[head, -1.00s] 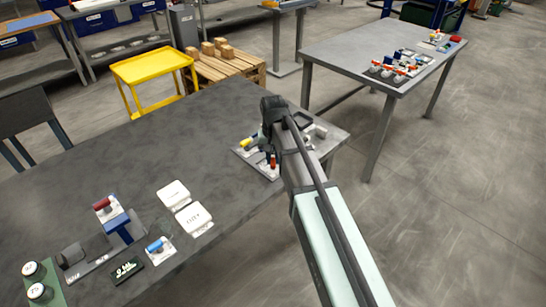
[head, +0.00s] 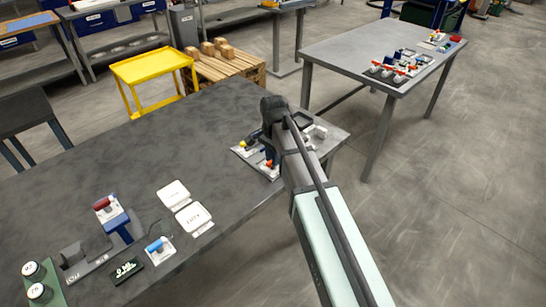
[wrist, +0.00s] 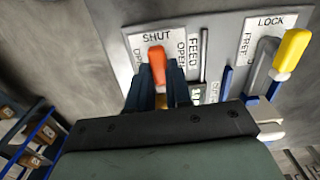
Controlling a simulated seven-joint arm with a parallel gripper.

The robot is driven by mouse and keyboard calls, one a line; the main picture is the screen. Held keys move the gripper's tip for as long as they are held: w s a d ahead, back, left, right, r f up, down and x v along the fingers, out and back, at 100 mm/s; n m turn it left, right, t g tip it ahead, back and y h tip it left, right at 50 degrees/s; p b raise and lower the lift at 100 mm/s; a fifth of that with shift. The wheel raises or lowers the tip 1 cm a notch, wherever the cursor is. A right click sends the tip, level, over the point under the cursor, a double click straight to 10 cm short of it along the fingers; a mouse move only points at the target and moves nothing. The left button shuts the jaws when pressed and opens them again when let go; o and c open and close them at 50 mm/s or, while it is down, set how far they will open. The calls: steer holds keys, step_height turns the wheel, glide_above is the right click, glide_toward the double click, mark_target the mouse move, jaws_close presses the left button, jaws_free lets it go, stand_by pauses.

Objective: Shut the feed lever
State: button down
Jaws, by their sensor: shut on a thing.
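The feed lever has an orange handle, seen in the wrist view (wrist: 157,66) on a plate marked SHUT at the top and OPEN at the sides. The handle tip points up toward the SHUT label. My gripper (wrist: 157,75) is shut on it, one finger on each side. The lever's base is hidden behind my gripper. In the head view, the orange handle (head: 269,163) shows just below my gripper, at the table's right end.
A lock lever with a yellow handle (wrist: 292,52) stands close to the right of my gripper in the wrist view. The table's middle is clear.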

steer(key=shift+m, duration=0.3)
stand_by(0.4)
steer(key=c, duration=1)
jaws_free()
steer(key=shift+c, duration=0.2)
steer(key=shift+r, duration=0.15)
step_height(320, 180, up, 14)
steer(key=shift+f, duration=0.2)
